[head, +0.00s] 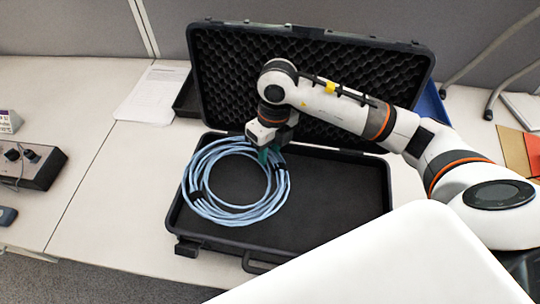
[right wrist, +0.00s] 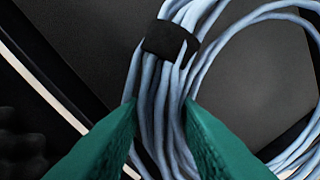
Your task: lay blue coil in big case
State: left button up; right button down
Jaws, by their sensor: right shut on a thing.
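The blue coil (head: 196,190) is a ring of light blue cable bound with black straps. In the head view it is over the left part of the big case (head: 340,205), which is open and black with a foam-lined lid. My right gripper (head: 266,156) is shut on the coil's far right edge, pointing down. In the right wrist view the green fingers (right wrist: 160,130) pinch the cable bundle (right wrist: 160,95) beside a black strap (right wrist: 170,42). I cannot tell whether the coil touches the case floor. My left gripper is out of view.
The case lid (head: 340,85) stands open at the back. A control box with knobs (head: 35,165) is on the table at the left. White papers (head: 150,95) lie behind it. The right part of the case floor is bare.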

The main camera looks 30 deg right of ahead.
jog(key=shift+f, duration=1.4)
jog(key=shift+f, duration=0.1)
jog(key=c, duration=1.1)
grip_release()
jog(key=r, duration=0.4)
jog(key=d+r, duration=0.1)
jog(key=r, duration=0.7)
jog(key=shift+w+d+b, duration=0.15)
jog(key=shift+w+b, duration=0.05)
jog(key=shift+b, duration=0.2)
